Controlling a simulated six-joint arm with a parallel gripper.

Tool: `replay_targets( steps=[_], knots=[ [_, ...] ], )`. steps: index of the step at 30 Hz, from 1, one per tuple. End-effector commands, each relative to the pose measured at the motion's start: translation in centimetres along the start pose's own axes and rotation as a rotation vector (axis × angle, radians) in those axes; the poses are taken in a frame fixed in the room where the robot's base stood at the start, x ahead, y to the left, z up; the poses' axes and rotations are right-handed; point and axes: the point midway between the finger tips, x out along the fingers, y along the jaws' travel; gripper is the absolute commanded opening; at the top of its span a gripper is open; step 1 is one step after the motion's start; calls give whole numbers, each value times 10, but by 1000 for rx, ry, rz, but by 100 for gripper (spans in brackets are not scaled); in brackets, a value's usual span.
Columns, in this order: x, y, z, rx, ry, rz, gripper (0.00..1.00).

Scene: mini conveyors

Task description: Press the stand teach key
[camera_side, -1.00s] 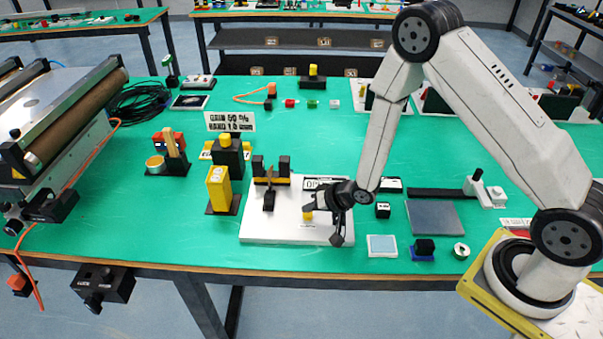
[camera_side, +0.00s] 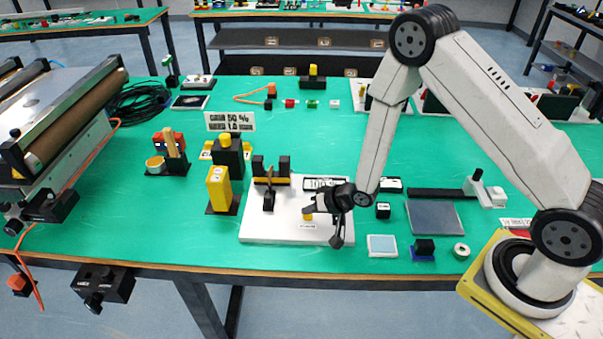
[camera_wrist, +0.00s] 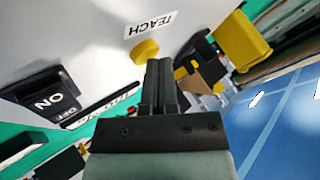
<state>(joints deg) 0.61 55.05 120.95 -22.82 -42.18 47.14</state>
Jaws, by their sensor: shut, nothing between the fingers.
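The teach key is a yellow round button (camera_side: 307,217) on the white stand plate (camera_side: 262,229). In the wrist view the yellow key (camera_wrist: 145,52) sits beside a label reading TEACH (camera_wrist: 152,25). My gripper (camera_side: 311,209) is shut and empty, with its fingertips right at the key. In the wrist view the closed black fingers (camera_wrist: 158,68) end just beside the key's edge; I cannot tell whether they touch it. A small display (camera_side: 322,184) stands at the plate's back edge, partly behind my gripper; its text is too small to read surely.
A black bracket (camera_side: 270,172) stands on the plate left of my gripper. A yellow block (camera_side: 218,188) stands farther left. A black ON switch (camera_wrist: 48,98) lies near in the wrist view.

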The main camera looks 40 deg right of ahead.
Motion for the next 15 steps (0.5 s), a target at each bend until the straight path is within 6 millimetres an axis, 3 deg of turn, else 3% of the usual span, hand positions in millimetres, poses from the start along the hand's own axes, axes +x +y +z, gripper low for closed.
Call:
replay_targets(
  steps=[15],
  knots=[
    [-4,-3,-2,-1,-2,0,0]
  ],
)
